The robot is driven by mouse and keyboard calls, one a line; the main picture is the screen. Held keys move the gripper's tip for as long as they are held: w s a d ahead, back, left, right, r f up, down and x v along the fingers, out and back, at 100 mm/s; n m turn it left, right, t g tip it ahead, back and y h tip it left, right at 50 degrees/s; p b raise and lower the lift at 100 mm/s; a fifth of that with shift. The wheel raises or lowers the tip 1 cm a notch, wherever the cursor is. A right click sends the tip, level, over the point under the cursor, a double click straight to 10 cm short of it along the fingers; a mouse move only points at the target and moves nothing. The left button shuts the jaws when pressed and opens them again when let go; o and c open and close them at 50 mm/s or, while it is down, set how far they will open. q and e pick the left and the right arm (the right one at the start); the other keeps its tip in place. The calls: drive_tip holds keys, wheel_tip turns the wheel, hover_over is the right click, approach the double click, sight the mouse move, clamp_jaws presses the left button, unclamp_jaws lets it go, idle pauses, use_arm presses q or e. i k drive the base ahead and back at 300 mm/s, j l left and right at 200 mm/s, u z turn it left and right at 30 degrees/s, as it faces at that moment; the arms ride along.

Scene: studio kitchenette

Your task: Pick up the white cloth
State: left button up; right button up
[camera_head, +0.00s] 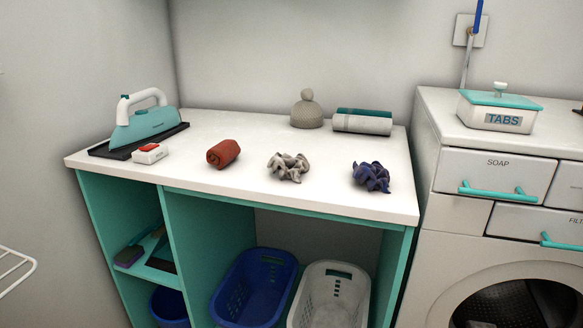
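A crumpled white or light grey cloth (288,167) lies on the white counter (225,190), near its front edge and about the middle. A crumpled dark blue cloth (371,177) lies to its right, and a rolled rust-red cloth (223,154) lies to its left. The three lie apart from one another. Neither of my grippers shows in the head view.
A teal iron (147,124) stands on a dark pad at the left, beside a small red and white box (150,153). A grey knit hat (306,110) and rolled towels (362,123) lie behind. Below are blue (228,299) and white baskets (306,297). A washing machine (440,250) stands right.

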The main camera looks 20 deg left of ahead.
sight(290, 166)
drive_tip(key=l+u, duration=0.1)
drive_tip(key=l, duration=0.35)
drive_tip(key=k+l+u, duration=0.1)
drive_tip(key=l, duration=0.35)
drive_tip(key=k+l, duration=0.1)
drive_tip(key=l, duration=0.35)
drive_tip(key=i+u, duration=0.05)
